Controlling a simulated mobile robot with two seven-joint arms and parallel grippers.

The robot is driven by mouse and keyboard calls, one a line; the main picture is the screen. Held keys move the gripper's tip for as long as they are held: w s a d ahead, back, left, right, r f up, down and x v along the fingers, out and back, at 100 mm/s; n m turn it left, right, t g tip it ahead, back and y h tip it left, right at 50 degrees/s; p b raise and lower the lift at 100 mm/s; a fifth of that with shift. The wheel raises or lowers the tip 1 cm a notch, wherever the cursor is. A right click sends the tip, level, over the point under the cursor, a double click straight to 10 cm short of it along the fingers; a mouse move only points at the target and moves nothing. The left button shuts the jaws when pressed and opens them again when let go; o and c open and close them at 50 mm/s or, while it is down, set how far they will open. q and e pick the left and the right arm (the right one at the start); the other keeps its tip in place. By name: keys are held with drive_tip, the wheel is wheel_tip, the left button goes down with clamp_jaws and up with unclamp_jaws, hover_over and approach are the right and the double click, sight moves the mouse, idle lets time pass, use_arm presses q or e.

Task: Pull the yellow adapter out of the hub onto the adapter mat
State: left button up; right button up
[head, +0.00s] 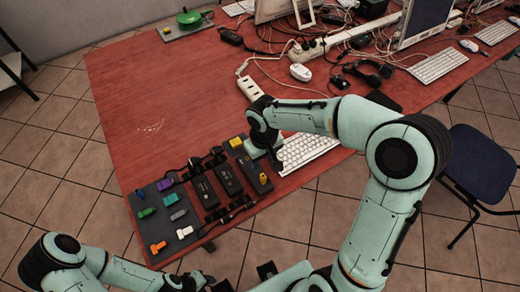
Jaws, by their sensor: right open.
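A yellow block (236,142) shows at the far end of the row of dark hubs. A smaller yellow piece (263,178) shows on top of the rightmost dark hub (255,172); I cannot tell which is the adapter. The dark grey adapter mat (151,203) lies left of the hubs and holds several coloured adapters. My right gripper (273,158) is open and points down just right of the far end of the rightmost hub, beside the keyboard. Its fingertips are small and partly hidden. My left gripper (207,284) is at the bottom edge, below the table, its fingers unclear.
Two more dark hubs (228,179) stand left of the rightmost one, with black plugs around them. A white keyboard (308,150) lies right of my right gripper. A white power strip (249,88), cables and a mouse lie behind. The table's left part (150,110) is clear.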

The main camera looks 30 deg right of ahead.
sight(263, 176)
wheel_tip(263, 176, down, 12)
drive_tip(key=shift+s+r+b, duration=0.1)
drive_tip(key=shift+s+b, duration=0.05)
drive_tip(key=shift+b, duration=0.4)
clamp_jaws()
